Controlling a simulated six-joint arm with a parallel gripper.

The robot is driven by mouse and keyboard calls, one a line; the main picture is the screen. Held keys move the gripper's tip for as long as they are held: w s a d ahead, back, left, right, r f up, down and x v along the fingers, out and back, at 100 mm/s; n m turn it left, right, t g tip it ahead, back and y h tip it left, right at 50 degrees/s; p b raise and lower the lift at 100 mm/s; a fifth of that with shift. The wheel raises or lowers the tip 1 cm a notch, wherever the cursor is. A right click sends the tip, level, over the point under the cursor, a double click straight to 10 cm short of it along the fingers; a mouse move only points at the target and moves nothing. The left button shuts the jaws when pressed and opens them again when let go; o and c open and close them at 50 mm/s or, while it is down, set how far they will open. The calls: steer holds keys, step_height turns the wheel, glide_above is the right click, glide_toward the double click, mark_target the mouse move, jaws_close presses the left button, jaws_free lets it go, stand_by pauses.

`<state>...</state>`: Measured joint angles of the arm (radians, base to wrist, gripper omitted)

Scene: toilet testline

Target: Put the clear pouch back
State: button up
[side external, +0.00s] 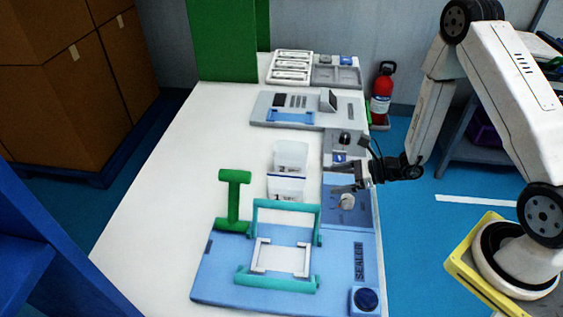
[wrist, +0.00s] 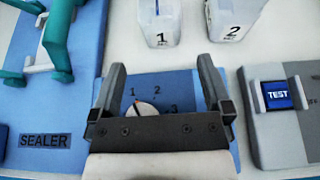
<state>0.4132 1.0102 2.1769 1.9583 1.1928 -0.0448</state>
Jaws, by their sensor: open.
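My gripper (side external: 342,178) is open and empty, above the blue panel with a round white dial (side external: 347,201). In the wrist view my gripper (wrist: 161,66) has its fingers spread over this panel, with the dial (wrist: 141,109) between them. A clear bin marked 1 (wrist: 160,36) and a clear bin marked 2 (wrist: 233,28) stand beyond the fingertips. In the side view the nearer bin (side external: 286,190) has a dark blue strip along its top, which could be a pouch's edge. I cannot clearly tell a separate clear pouch.
The blue sealer (side external: 215,285) with its teal frame and white jaws fills the front. A green post (side external: 233,200) stands at its left. A grey station with a TEST screen (wrist: 277,96) is to the right in the wrist view. White table (side external: 165,185) is clear at left.

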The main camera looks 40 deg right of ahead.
stand_by(0.4)
steer(key=s+a+r+n+g+h, duration=0.1)
steer(key=s+a+r+n+g, duration=0.5)
steer(key=s+n+g, duration=0.6)
steer(key=w+d+r+n+t+h, duration=0.1)
steer(key=d+r+n+t+h, duration=0.4)
steer(key=n, duration=1)
steer(key=shift+w+d+r+h, duration=0.25)
steer(key=shift+d+r+h, duration=0.1)
steer(key=shift+r+h, duration=1.3)
steer(key=shift+f, duration=0.1)
steer(key=shift+c, duration=0.2)
